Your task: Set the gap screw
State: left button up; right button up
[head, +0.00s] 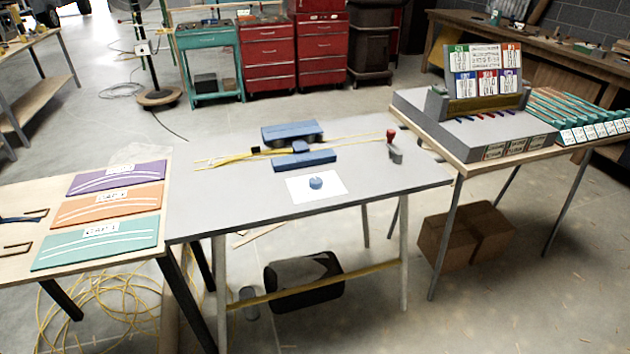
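A grey worktable (215,215) stands in the middle of the head view. On it are a blue block with rounded dark parts (291,131), a long low blue block (304,160) and a small dark blue block (301,147). Thin yellow strips (235,158) run across between them. A red knob (390,135) stands upright near a small grey post (396,155) at the right. A round blue knob-like piece (316,183) sits on a white card (302,192) near the front. I cannot tell which part is the gap screw. Neither gripper is in view.
A left table holds purple (120,177), orange (107,206) and teal (97,242) panels. A right table holds a grey stand (475,135) with labelled cards and a teal slotted rack (580,115). Cardboard boxes (465,238) and yellow cable (100,315) lie on the floor.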

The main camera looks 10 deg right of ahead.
aim_at(316, 183)
jog(key=i+j+u, duration=0.6)
jog(key=i+u, duration=0.3)
jog(key=k, duration=0.1)
